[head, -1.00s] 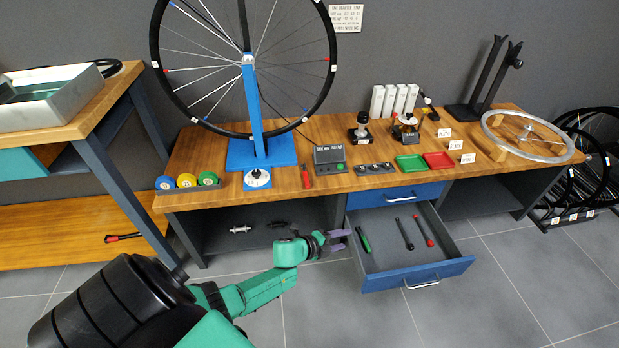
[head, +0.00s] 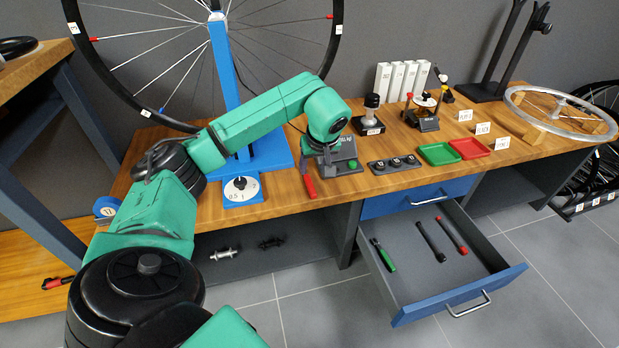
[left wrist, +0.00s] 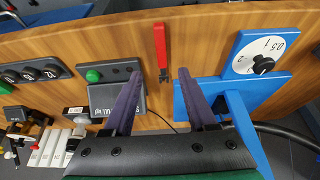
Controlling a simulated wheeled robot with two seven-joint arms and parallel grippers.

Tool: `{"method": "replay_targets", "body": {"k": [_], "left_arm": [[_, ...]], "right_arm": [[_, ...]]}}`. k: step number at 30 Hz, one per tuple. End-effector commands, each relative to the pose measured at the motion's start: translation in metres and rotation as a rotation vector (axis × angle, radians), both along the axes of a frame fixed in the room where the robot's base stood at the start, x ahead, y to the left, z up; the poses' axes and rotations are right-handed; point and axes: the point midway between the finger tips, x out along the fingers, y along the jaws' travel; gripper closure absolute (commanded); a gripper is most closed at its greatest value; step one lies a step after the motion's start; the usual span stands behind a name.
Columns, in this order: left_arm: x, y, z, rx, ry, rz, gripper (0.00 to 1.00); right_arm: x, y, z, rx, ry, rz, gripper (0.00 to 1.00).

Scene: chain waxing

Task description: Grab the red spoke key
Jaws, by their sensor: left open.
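A red-handled tool (head: 309,186) lies on the workbench beside the grey box with the green button. It also shows in the left wrist view (left wrist: 160,45). A second slim red tool (head: 452,235) lies in the open drawer, beside a black one (head: 430,241) and a green one (head: 383,255). I cannot tell from shape alone which red tool is the spoke key. My left gripper (head: 320,166) hangs over the bench. In the left wrist view its two purple fingers (left wrist: 160,74) are spread and empty, with the bench tool between and beyond their tips. My right gripper is out of view.
The blue wheel stand (head: 228,90) rises close to my left arm. The grey box (head: 346,160) and a strip of knobs (head: 395,164) sit to the right. Green and red trays (head: 439,153) lie further right. The open blue drawer (head: 462,304) juts out in front.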

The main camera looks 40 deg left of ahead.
Motion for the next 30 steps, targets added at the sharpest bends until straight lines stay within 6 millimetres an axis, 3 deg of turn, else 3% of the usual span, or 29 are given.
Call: {"method": "replay_targets", "body": {"k": [1, 14, 30], "left_arm": [[0.002, 0.004, -0.015, -0.002, 0.004, 0.002, 0.43], [0.015, 0.027, -0.078, -0.004, 0.001, 0.001, 0.43], [0.017, 0.029, -0.081, -0.004, -0.002, 0.001, 0.43]], "right_arm": [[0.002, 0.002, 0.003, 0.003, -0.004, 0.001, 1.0], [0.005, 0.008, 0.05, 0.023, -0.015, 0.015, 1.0], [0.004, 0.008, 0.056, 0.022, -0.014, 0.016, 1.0]]}}
